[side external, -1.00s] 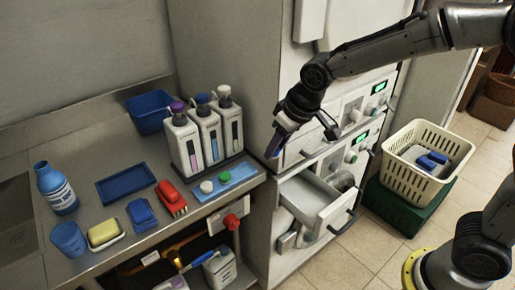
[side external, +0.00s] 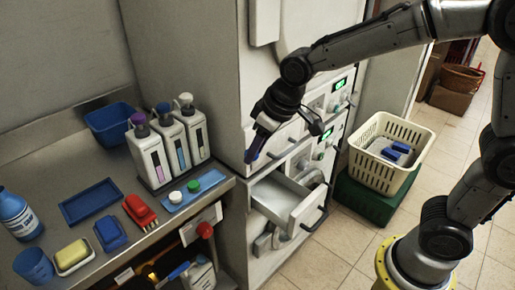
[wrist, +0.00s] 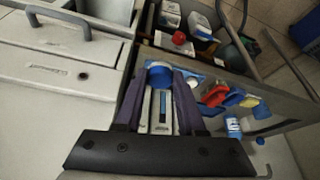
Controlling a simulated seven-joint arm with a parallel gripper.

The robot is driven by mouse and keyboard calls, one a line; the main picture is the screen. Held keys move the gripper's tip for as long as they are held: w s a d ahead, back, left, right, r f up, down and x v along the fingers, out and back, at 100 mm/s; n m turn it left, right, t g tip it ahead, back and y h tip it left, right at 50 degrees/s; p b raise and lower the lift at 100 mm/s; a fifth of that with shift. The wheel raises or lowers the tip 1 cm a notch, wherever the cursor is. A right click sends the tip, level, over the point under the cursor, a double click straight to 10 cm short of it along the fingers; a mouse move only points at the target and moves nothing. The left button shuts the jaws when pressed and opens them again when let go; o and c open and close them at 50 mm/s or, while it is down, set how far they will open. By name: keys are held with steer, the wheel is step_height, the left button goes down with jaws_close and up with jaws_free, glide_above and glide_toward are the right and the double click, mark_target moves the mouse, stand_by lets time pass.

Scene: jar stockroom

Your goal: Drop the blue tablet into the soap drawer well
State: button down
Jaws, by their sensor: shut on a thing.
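My gripper (side external: 256,148) points down at the front of the white machine, just above and left of the pulled-out soap drawer (side external: 306,213). Its dark purple fingers are shut on a small blue thing that I take for the blue tablet (wrist: 160,76); it shows between the fingertips in the wrist view, and the fingers cover its sides. The drawer is open, with a pale hollow inside and a dark handle. Its inner floor is partly hidden by its front wall.
A steel counter at left holds several bottles, a blue tray (side external: 91,202), a red brush (side external: 139,211), a yellow sponge (side external: 72,254) and a blue bin (side external: 109,124). A cream basket (side external: 360,158) stands right of the machine.

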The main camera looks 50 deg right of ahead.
steer(key=shift+a+f+n, duration=0.25)
steer(key=shift+n, duration=0.25)
steer(key=d+f+m, duration=0.1)
steer(key=d+f, duration=0.3)
steer(key=d, duration=0.4)
steer(key=d+f+m, duration=0.1)
steer(key=d+f, duration=0.3)
steer(key=d, duration=0.5)
steer(key=shift+h, duration=0.3)
steer(key=shift+s+a+f, duration=0.1)
steer(key=shift+s+f, duration=0.05)
steer(key=shift+f, duration=1.2)
steer(key=shift+s+a+f, duration=0.1)
steer(key=shift+f, duration=1.25)
steer(key=shift+c, duration=2.1)
jaws_free()
steer(key=shift+r, duration=0.1)
steer(key=v, duration=1.3)
steer(key=shift+s+r, duration=0.2)
steer(key=shift+r, duration=0.15)
